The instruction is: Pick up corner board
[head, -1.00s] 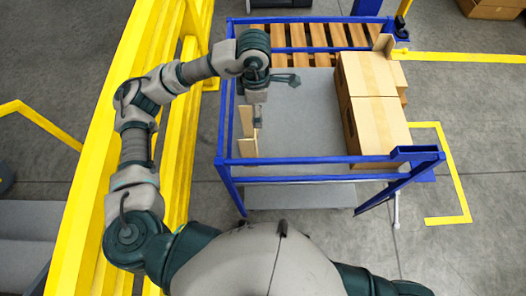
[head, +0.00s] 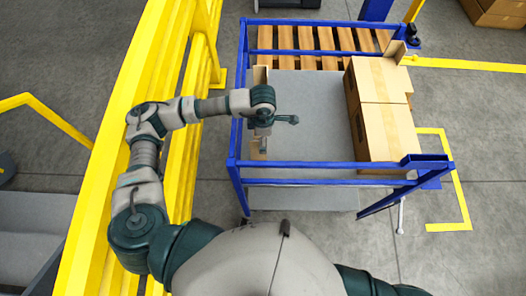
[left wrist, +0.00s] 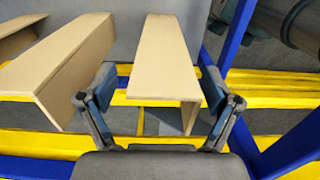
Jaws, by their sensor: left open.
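Several tan L-shaped corner boards show in the left wrist view. One corner board (left wrist: 165,55) lies between the two fingers of my left gripper (left wrist: 158,82), with its near end close to the right finger. A second corner board (left wrist: 62,68) lies just left of the left finger, and part of another shows at the far left. My right gripper is out of view.
The blue frame (head: 320,162) has rails at the front and left. Tan cartons (head: 385,130) stand on the right of the grey tabletop (head: 315,115). Wooden slats (head: 315,38) lie behind. A yellow guardrail (head: 120,110) runs along the left. The tabletop's middle is clear.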

